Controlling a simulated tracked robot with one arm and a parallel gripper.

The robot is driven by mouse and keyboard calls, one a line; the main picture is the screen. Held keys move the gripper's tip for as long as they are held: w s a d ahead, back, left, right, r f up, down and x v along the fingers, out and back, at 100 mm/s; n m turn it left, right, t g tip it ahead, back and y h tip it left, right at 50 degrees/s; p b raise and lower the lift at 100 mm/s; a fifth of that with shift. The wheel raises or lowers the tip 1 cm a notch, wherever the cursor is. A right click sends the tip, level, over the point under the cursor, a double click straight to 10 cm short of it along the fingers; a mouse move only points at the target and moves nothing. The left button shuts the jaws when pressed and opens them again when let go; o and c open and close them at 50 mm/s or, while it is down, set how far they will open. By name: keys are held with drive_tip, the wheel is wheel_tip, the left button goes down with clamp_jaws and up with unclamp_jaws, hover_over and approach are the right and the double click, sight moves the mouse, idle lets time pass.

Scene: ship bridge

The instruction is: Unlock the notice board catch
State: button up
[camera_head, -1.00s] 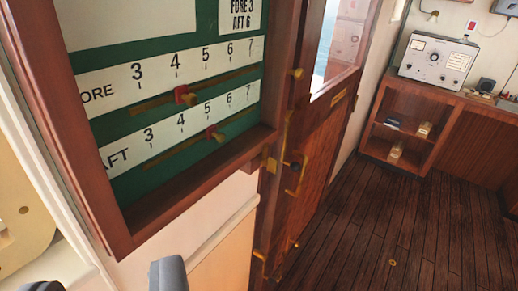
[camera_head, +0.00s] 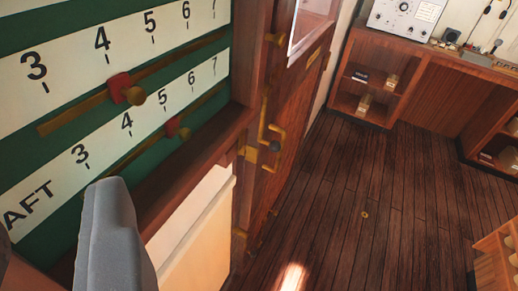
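A green board (camera_head: 30,36) in a wooden frame fills the left of the picture, close to me. It carries white number strips, the lower one marked AFT, and two slotted brass rails with red sliders, the upper slider (camera_head: 126,90) and the lower slider (camera_head: 178,128). I cannot make out a catch that clearly belongs to this board. My gripper (camera_head: 113,240) shows as one grey finger in front of the board's lower part. Its other finger is not distinguishable. I see nothing held, and contact with the board cannot be told.
A wooden door (camera_head: 290,125) with brass handle and latch fittings (camera_head: 270,145) stands right of the board. Wooden shelves (camera_head: 345,100) and a white instrument box (camera_head: 408,18) are at the back. A wooden rack (camera_head: 490,262) is at lower right.

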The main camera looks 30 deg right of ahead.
drive_tip(key=w+d+f+m+g+y+p, duration=0.1)
drive_tip(key=w+d+f+m+g, duration=0.1)
drive_tip(key=w+f+m, duration=0.3)
drive_tip(key=w+d+f+m+g+y+p, duration=0.1)
drive_tip(key=w+d+f+g, duration=0.15)
drive_tip(key=f, duration=0.45)
drive_tip(key=m+t+y+p, duration=0.4)
drive_tip(key=m+y, duration=0.5)
drive_tip(key=m, duration=1.3)
approach(249, 147)
drive_tip(key=x, duration=0.7)
drive_tip(key=shift+w+f+g, duration=0.2)
drive_tip(key=shift+w+g, duration=0.15)
drive_tip(key=shift+w, duration=0.05)
clamp_jaws()
drive_tip(key=shift+a, duration=0.15)
